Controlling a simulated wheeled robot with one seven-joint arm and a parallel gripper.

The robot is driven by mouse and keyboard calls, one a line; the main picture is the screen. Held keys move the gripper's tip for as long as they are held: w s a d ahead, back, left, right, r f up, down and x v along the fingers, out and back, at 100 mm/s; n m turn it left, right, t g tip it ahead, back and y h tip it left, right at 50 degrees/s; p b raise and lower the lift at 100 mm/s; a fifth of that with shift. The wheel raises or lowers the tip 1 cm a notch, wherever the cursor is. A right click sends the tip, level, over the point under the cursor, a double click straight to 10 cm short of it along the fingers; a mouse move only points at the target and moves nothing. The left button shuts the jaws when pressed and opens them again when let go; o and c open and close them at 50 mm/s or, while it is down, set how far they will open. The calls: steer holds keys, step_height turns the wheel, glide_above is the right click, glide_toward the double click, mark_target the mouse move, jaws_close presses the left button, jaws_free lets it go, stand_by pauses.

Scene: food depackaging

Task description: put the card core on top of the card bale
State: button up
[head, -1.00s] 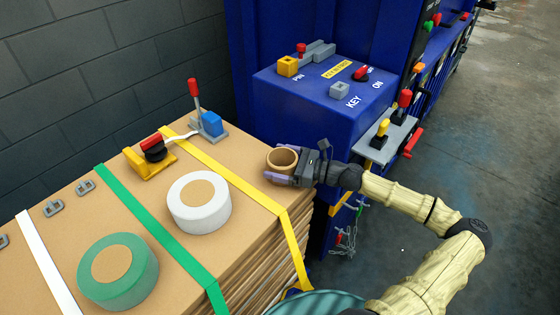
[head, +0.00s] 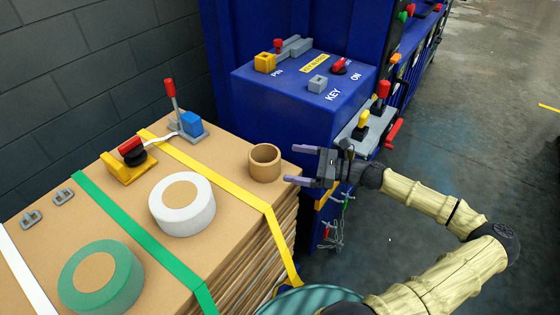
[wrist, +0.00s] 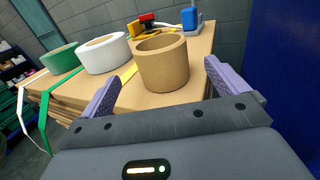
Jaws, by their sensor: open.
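The card core (head: 265,163), a short brown open tube, stands upright on top of the card bale (head: 228,256), near its right edge beyond the yellow strap. My gripper (head: 293,165) is open and empty, just right of the core and apart from it. In the wrist view the core (wrist: 162,66) stands ahead, between and beyond the two purple fingers, with the bale top (wrist: 188,94) under it. Nothing is held.
On the bale are a white strap roll (head: 182,210), a green strap roll (head: 100,280), a red-handled yellow tool (head: 130,160) and a lever tool with a blue block (head: 190,124). A blue machine box (head: 300,110) stands behind; open floor lies right.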

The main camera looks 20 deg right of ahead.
steer(key=shift+v, duration=0.85)
steer(key=shift+w, duration=0.1)
